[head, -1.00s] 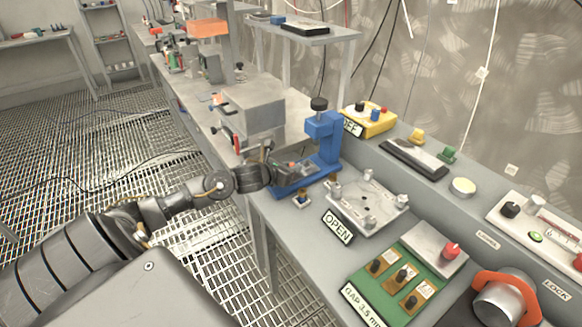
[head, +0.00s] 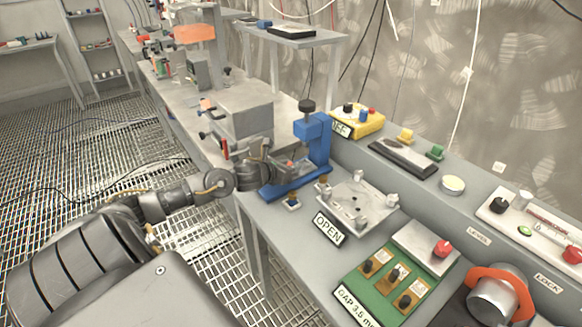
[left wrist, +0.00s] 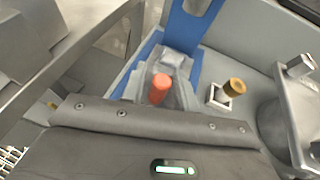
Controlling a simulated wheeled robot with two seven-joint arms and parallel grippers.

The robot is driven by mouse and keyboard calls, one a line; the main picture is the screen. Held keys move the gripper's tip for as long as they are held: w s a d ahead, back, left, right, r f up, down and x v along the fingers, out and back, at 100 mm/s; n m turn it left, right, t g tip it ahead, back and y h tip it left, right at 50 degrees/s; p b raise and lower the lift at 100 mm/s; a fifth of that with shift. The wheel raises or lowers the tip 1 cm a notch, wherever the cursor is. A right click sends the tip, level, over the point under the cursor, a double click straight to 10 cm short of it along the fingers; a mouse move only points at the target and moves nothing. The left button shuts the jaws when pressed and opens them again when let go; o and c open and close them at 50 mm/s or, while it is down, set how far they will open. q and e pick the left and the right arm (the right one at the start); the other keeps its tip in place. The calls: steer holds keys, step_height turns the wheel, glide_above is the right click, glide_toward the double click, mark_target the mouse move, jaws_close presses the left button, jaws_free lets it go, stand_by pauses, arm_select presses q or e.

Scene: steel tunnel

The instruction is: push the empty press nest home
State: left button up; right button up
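The blue press (head: 318,140) with a black top knob stands on the bench's front edge. The press nest (head: 289,166) is a small grey piece low on the press base, partly hidden by my left gripper. In the left wrist view a grey nest block (left wrist: 178,62) sits between blue parts, with an orange-red peg (left wrist: 159,88) in front of it. No loose part is clearly visible in the nest. My left gripper (head: 276,167) is at the nest's left end, close to it. Its fingertips do not show clearly, and contact cannot be told. My right gripper is not in view.
A grey box-like fixture (head: 243,112) stands just left of the press. A grey plate with posts (head: 357,204), by an OPEN sign (head: 328,228), lies to its right. A small square holder with a brass pin (left wrist: 225,92) is close beside the press base.

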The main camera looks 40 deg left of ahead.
arm_select(q)
steer(key=shift+o, duration=0.7)
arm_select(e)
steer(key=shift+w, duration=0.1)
arm_select(q)
steer(key=shift+s, duration=0.2)
steer(key=v, duration=0.9)
steer(key=shift+b, duration=0.4)
steer(key=shift+s+r, duration=0.35)
steer(key=shift+s, duration=0.3)
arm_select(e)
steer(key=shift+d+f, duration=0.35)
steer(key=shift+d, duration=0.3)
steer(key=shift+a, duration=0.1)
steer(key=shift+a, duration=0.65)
